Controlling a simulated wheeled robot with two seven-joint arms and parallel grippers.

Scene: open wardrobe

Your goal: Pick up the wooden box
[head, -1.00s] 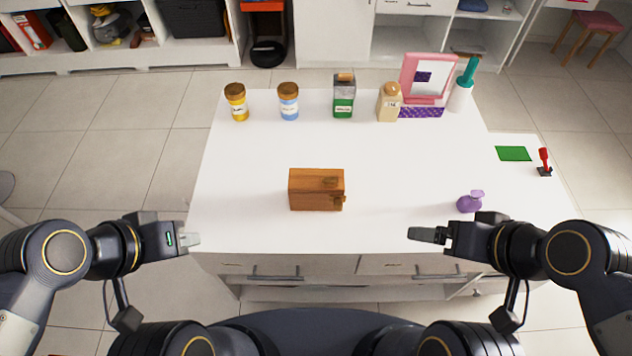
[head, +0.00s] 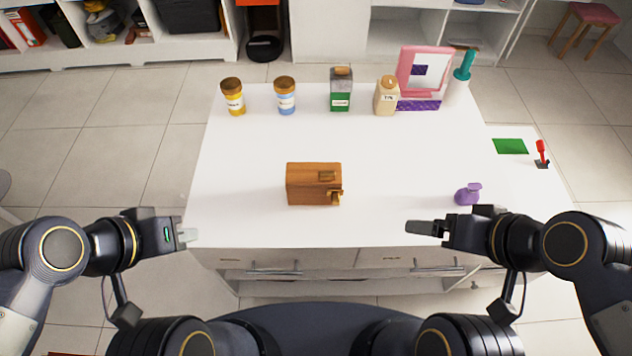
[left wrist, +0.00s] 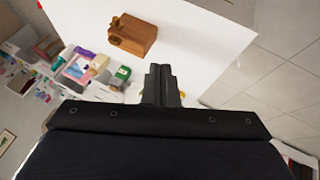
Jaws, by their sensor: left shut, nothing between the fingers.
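The wooden box (head: 312,184) stands on the white table (head: 240,215), near the middle of its front half. It is brown, with a small lighter wooden part at its right front. It also shows in the left wrist view (left wrist: 134,36), beyond the fingers. My left gripper (head: 188,236) is shut and empty at the table's front left corner, left of the box and apart from it. It also shows in the left wrist view (left wrist: 161,84). My right gripper (head: 420,228) is over the front edge, right of the box and apart from it; its fingers look close together, but I cannot tell their state.
Jars (head: 232,97) and bottles (head: 386,97) stand along the back edge with a pink-framed mirror (head: 424,72). A purple vase (head: 467,194) stands at the right. The table around the box is clear. Drawers with handles (head: 273,271) are below the front edge.

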